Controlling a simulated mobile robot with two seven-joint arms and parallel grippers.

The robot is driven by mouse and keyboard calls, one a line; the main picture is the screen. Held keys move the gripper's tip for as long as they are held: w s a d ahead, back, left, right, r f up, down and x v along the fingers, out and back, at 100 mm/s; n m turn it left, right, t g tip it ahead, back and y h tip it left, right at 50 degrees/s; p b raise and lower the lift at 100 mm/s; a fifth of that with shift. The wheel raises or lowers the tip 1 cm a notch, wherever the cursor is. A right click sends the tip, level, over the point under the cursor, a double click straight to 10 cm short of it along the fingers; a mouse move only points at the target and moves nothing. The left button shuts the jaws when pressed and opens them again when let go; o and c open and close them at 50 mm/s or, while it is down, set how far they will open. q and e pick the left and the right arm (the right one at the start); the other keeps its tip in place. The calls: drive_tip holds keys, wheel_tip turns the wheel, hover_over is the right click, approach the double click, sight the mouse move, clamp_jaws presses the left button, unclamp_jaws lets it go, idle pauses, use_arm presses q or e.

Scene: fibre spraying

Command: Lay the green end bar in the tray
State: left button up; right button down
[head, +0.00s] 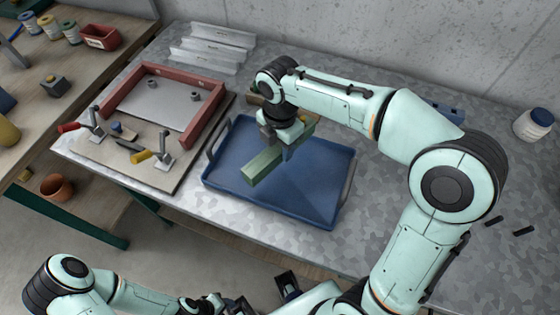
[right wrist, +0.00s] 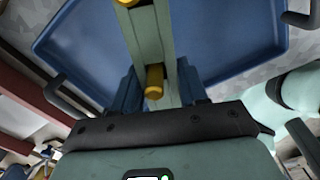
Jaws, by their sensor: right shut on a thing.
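The green end bar (head: 262,166) is in the jaws of my right gripper (head: 287,150). It lies slantwise over the left and middle part of the blue tray (head: 318,205); the head view does not clearly show the gap beneath it. In the right wrist view the bar (right wrist: 146,45) runs between the two blue fingers (right wrist: 158,85), with yellow round pieces on it, and the tray floor (right wrist: 225,45) is behind it.
Left of the tray, a board (head: 120,165) carries a red frame (head: 203,120) and toggle clamps (head: 163,150). Pale metal strips (head: 210,48) lie behind it. A white jar (head: 533,124) stands at the far right. The tray's right side is clear.

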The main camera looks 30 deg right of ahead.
sight(280, 168)
drive_tip(key=shift+f+b, duration=0.4)
drive_tip(key=shift+f, duration=2.9)
drive_tip(key=shift+f, duration=0.1)
drive_tip(key=c, duration=0.6)
unclamp_jaws()
drive_tip(key=shift+f, duration=0.1)
wheel_tip(280, 168, up, 12)
drive_tip(key=shift+r+p, duration=0.2)
drive_tip(key=shift+p, duration=0.85)
